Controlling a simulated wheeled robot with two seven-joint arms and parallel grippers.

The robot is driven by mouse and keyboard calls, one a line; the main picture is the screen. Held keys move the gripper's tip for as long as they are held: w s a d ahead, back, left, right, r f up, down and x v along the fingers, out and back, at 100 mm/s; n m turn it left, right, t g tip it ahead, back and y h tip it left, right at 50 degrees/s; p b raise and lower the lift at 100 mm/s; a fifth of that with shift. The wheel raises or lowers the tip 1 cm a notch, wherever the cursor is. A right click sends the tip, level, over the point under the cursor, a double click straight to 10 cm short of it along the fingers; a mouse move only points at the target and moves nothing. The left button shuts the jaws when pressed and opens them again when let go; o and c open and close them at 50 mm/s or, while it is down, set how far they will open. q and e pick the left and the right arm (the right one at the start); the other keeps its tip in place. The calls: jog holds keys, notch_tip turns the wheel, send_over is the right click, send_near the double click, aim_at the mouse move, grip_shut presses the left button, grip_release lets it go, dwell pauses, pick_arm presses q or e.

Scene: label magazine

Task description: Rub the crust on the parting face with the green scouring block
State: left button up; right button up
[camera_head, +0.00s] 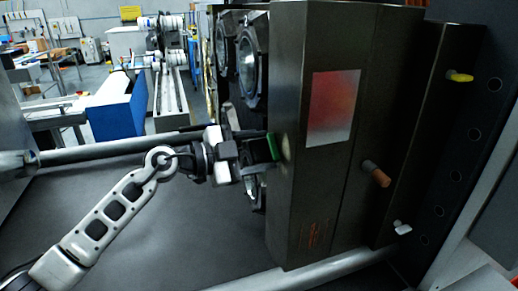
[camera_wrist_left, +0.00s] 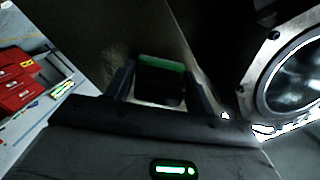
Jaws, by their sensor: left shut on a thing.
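My left gripper (camera_head: 262,152) is shut on the green scouring block (camera_head: 272,146), at the left side face of the large dark mold block (camera_head: 290,60). In the left wrist view the scouring block (camera_wrist_left: 161,63) shows a green face with a dark body, between the two fingers of the gripper (camera_wrist_left: 162,88). A pale tan patch, seemingly the crust (camera_head: 285,149), shows on the parting face just right of the block. The block is at or very close to that face; I cannot tell if it touches. My right gripper is in neither view.
Round metal-rimmed parts (camera_head: 249,62) stand left of the mold block; one (camera_wrist_left: 296,75) is close at right in the wrist view. Pegs with yellow (camera_head: 460,76), orange-brown (camera_head: 377,174) and white (camera_head: 402,227) ends stick out at right. A bar (camera_head: 110,149) runs behind my arm.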

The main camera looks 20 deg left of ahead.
aim_at(283, 149)
pick_arm(q)
jog(key=shift+s+d+r+p, duration=0.5)
jog(key=shift+s+r+p, duration=0.2)
jog(key=shift+p, duration=0.35)
jog(key=shift+s+d+f, duration=0.2)
jog(key=shift+s+d, duration=0.25)
jog(key=shift+s, duration=0.2)
jog(key=shift+s+d+f, duration=0.2)
jog(key=shift+s+d, duration=0.2)
jog(key=shift+s, duration=0.2)
jog(key=shift+s+d, duration=0.4)
jog(key=shift+s, duration=0.3)
jog(key=shift+s+d, duration=0.35)
jog(key=shift+s, duration=0.3)
jog(key=shift+w+r, duration=0.1)
jog(key=shift+r, duration=0.75)
jog(key=shift+w+a, duration=0.5)
jog(key=shift+w, duration=0.25)
jog(key=shift+w+a, duration=0.5)
jog(key=shift+w, duration=0.25)
jog(key=shift+w+a+b, duration=0.2)
jog(key=shift+w+a, duration=0.35)
jog(key=shift+w, duration=0.25)
jog(key=shift+w+a+b, duration=0.2)
jog(key=shift+w+a, duration=0.3)
jog(key=shift+w, duration=0.3)
jog(key=shift+a, duration=0.1)
